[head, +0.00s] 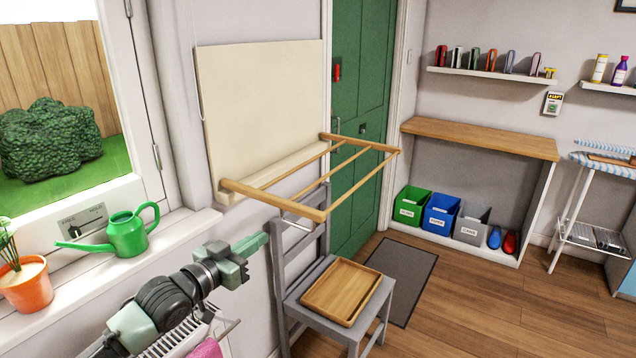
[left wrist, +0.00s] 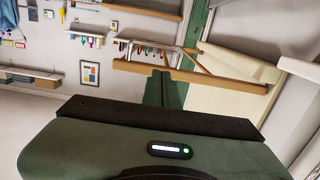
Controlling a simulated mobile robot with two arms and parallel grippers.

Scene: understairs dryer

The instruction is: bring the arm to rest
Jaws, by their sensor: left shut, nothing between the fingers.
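My left gripper (head: 252,243) comes in from the lower left in the head view, green-grey, with its fingers together and nothing between them. Its fingers point right, toward the wooden drying rack (head: 316,213) that is folded out from a cream wall panel (head: 263,105). The fingertips are near the rack's front left part; I cannot tell the exact gap. In the left wrist view the shut fingers (left wrist: 160,88) point at the rack's wooden bar (left wrist: 190,75). My right gripper is in neither view.
A grey chair (head: 290,292) with a wooden tray (head: 341,291) stands below the rack. The windowsill holds a green watering can (head: 127,235) and an orange plant pot (head: 26,287). A white radiator (head: 172,343) with something pink is below. The wooden floor (head: 480,318) at right is clear.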

